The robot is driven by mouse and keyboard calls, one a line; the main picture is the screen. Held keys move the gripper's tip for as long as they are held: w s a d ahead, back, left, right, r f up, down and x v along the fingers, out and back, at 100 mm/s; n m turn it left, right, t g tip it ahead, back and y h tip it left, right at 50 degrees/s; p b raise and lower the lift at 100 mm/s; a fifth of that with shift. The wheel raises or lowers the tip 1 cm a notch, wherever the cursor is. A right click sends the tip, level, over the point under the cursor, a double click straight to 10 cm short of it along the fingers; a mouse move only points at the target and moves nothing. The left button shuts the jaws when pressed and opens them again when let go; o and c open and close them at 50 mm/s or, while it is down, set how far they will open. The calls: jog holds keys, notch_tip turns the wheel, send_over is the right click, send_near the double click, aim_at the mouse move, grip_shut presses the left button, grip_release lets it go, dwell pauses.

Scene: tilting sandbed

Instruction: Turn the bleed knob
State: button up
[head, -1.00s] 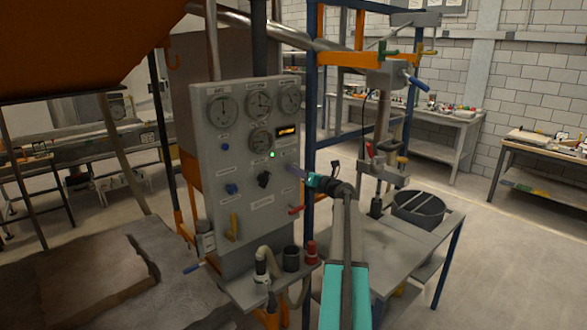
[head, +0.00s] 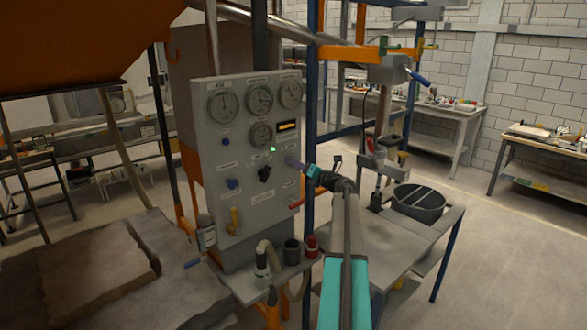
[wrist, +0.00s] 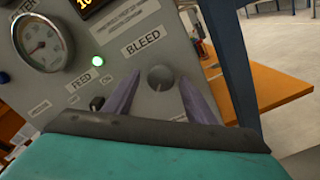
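The bleed knob (wrist: 160,77) is a small grey round knob below the "BLEED" label (wrist: 143,41) on the grey panel (head: 270,216). In the wrist view it sits between the two purple fingers of my gripper (wrist: 160,82), with a visible gap on each side. The fingers are open, and I see no contact with the knob. How far the fingertips are from the panel in depth is hard to tell. In the head view my gripper (head: 294,163) reaches the panel's right side, and the knob is hidden behind it.
A green light (wrist: 97,61) and the "FEED" label (wrist: 78,82) are left of the gripper. A black knob (head: 264,173), a red handle (head: 297,204) and a yellow handle (head: 234,222) are nearby. A blue post (head: 310,120) stands close on the right.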

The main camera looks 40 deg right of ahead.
jog(key=shift+s+f, duration=0.1)
jog(key=shift+s, duration=0.05)
jog(key=s+a+b, duration=0.1)
jog(key=s+b, duration=0.4)
jog(key=s, duration=0.8)
jog(key=shift+s, duration=0.3)
jog(key=shift+w, duration=0.1)
